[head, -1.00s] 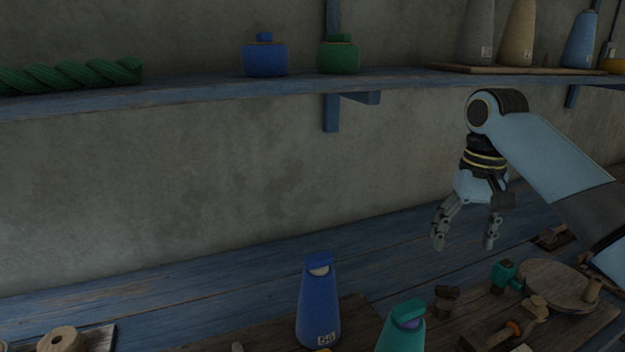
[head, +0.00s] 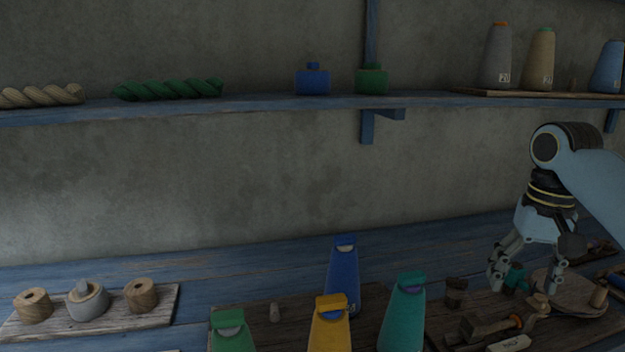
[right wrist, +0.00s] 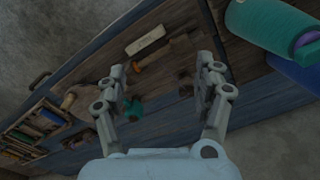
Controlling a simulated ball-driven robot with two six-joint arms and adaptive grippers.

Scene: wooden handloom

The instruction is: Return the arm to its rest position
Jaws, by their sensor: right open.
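My right gripper (head: 527,282) hangs at the right of the head view, fingers pointing down, above the right part of the blue bench. It is open, with nothing between its fingers. In the right wrist view its two fingers (right wrist: 164,88) stand well apart, over the bench and its tools. My left gripper is not in view.
On the bench stand a blue cone (head: 343,275), a yellow cone (head: 329,325), a teal cone (head: 402,315) and a green cone (head: 232,333). A round wooden disc (head: 571,292) and a teal tool lie under my right gripper. A wall shelf (head: 270,104) holds bottles, ropes and spools.

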